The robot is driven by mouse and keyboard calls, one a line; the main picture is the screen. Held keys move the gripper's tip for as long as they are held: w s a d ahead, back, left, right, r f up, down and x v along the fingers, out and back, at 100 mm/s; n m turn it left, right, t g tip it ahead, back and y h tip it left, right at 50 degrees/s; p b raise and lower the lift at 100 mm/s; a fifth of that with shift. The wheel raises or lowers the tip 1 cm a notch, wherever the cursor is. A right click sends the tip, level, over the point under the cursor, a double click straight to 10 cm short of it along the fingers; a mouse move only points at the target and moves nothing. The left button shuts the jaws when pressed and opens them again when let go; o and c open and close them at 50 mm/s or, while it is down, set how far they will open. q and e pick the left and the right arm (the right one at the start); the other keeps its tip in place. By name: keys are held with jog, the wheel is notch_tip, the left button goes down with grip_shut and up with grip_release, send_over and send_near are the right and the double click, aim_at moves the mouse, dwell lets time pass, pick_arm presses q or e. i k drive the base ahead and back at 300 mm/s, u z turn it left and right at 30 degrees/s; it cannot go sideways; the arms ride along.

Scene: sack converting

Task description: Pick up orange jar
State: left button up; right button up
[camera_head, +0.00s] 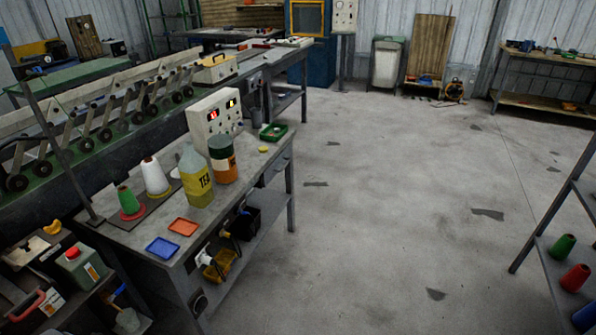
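The orange jar (224,170) stands upright on the grey workbench (225,205). It has an orange lower part with a dark label and a dark green upper part. A yellow bottle (197,188) stands close at its left and front. Neither of my grippers shows in the head view.
A shelf with coloured cones (575,277) stands at the right. The floor between is clear.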

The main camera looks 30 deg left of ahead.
aim_at(221, 147)
jog(key=z, duration=0.7)
jog(key=i, duration=1.75)
jog(key=u, duration=1)
jog(key=i, duration=0.75)
jog(key=u, duration=0.95)
